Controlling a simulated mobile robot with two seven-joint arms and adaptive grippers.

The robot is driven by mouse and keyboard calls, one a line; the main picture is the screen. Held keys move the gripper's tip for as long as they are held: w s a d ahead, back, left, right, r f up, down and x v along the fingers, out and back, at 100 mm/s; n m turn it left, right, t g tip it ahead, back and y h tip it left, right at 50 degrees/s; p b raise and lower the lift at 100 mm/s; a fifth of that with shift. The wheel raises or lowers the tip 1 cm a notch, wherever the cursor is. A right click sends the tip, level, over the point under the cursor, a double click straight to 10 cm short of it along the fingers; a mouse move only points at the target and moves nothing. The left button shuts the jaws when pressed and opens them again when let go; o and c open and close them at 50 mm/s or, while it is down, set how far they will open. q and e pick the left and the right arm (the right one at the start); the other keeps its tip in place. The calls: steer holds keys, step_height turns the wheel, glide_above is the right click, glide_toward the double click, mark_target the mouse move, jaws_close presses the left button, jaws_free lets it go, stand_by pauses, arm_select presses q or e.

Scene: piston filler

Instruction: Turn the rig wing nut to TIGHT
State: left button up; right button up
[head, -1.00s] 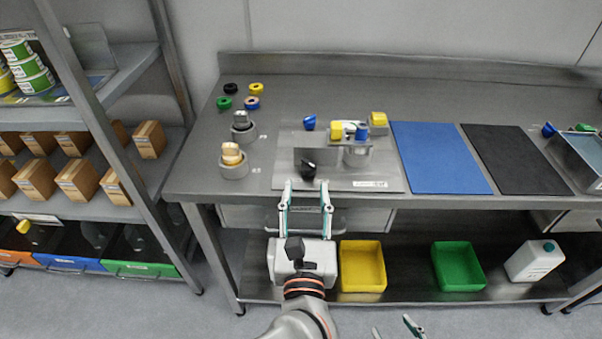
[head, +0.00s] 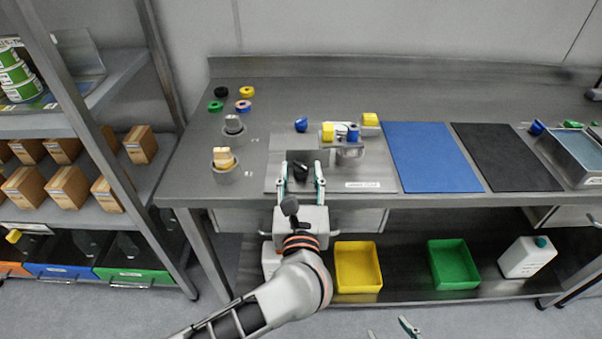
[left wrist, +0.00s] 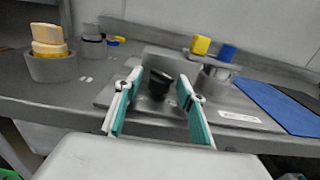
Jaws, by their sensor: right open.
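The rig is a steel base plate (head: 372,178) on the bench with a label on its front. A black knob-like part (head: 303,171) stands at its left front and may be the wing nut; its wings and marks are too small to read. It also shows in the left wrist view (left wrist: 159,82). My left gripper (head: 302,170) is open and empty, its teal fingers pointing at the black part, one on each side in both views. I cannot tell whether they touch it. Only fingertips of my right gripper (head: 390,331) show at the bottom edge; they are apart.
Yellow and blue parts and a steel cylinder (head: 350,154) stand at the rig's back right. A blue part (head: 301,124) is behind the black one. Grey holders (head: 227,173) stand left. Blue (head: 432,158) and black mats (head: 507,158) lie clear to the right.

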arm_select(q)
steer(key=c, duration=1.1)
steer(key=shift+a+f+m+h, duration=0.15)
steer(key=shift+m+h, duration=0.35)
steer(key=shift+h, duration=0.3)
steer(key=shift+a+m+h+b, duration=0.15)
steer(key=shift+m+h+b, duration=0.45)
steer(key=shift+h, duration=0.5)
steer(key=m+g+h, duration=0.1)
steer(key=m+h, duration=0.1)
steer(key=h, duration=0.1)
steer(key=shift+w+a, duration=0.1)
steer(key=shift+m+g+h, duration=0.6)
steer(key=shift+m+h, duration=0.2)
steer(key=shift+h, duration=0.2)
